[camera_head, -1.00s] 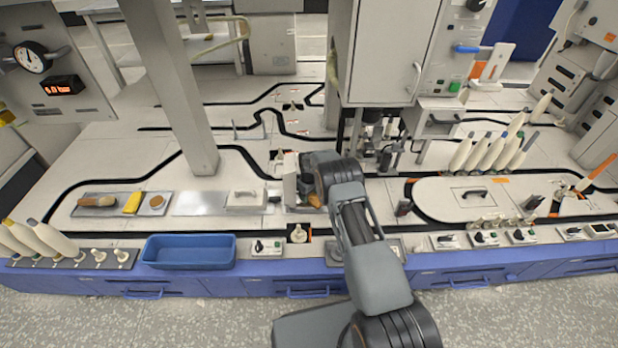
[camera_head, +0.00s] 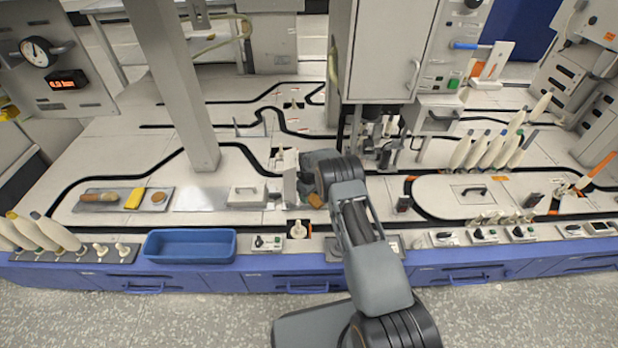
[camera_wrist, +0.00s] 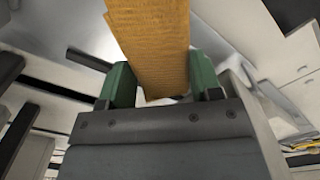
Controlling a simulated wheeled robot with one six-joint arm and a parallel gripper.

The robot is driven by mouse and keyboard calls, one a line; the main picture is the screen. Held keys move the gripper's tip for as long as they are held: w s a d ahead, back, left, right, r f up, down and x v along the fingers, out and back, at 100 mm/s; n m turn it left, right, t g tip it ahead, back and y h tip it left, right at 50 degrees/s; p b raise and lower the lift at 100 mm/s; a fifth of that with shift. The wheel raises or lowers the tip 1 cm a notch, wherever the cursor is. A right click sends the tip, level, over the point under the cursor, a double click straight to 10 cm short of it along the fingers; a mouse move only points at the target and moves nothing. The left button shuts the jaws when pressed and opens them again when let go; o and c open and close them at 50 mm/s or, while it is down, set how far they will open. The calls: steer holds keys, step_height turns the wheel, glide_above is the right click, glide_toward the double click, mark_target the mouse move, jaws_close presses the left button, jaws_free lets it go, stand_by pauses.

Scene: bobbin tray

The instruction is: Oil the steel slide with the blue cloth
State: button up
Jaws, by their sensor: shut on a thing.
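My gripper (camera_wrist: 161,88) is shut on an orange-brown strip (camera_wrist: 152,40) with a ribbed surface, held between two green finger pads. In the head view, a small orange bit (camera_head: 316,200) shows beside the dark end of my arm; the fingers are hidden there. A shiny bare metal plate (camera_head: 200,199), which may be the steel slide, lies on the bench left of my gripper. I see no blue cloth in any view.
A grey tray (camera_head: 171,205) at left holds a brown-handled item (camera_head: 98,197), a yellow block (camera_head: 134,198) and a round tan pad (camera_head: 158,197). A white block with a handle (camera_head: 247,193) stands right of the plate. A blue bin (camera_head: 190,246) sits at the front edge.

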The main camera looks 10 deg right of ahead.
step_height(320, 180, up, 2)
steer(key=shift+w+d+r, duration=0.1)
steer(key=shift+w, duration=0.05)
steer(key=shift+a+r+p, duration=0.2)
steer(key=shift+r+p, duration=0.55)
steer(key=shift+r, duration=0.3)
steer(key=shift+r+p, duration=0.85)
steer(key=shift+r, duration=0.9)
